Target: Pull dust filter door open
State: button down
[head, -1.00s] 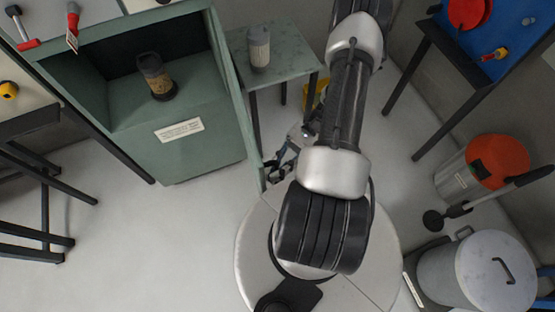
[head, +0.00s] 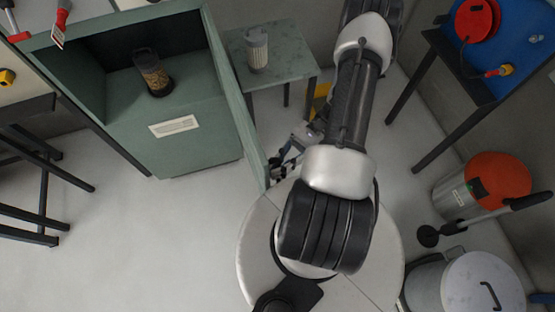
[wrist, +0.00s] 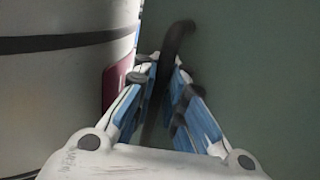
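The green dust filter cabinet (head: 190,150) stands at the upper left in the head view, its front open. Its green door (head: 237,110) stands swung out on the right side, seen nearly edge-on. In the wrist view the door face (wrist: 260,80) fills the right side. A dark curved handle (wrist: 178,38) runs between my gripper's fingers (wrist: 162,78), which are closed in around it. In the head view my gripper (head: 280,168) is beside the door's outer end, partly hidden by my arm. A dark canister with tan contents (head: 152,75) stands inside the cabinet.
A small green table (head: 290,66) with a pale ribbed filter (head: 257,52) stands behind the door. At right are a blue-topped table (head: 520,75), a red-topped bin (head: 498,180) and a lidded metal drum (head: 480,285). Floor at lower left (head: 130,240) is clear.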

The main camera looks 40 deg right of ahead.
jog(key=c, duration=1.9)
grip_release()
jog(key=shift+w, duration=0.1)
jog(key=shift+c, duration=0.2)
jog(key=shift+d, duration=0.15)
jog(key=d, duration=1.2)
jog(key=shift+w, duration=0.2)
jog(key=shift+s+a, duration=0.1)
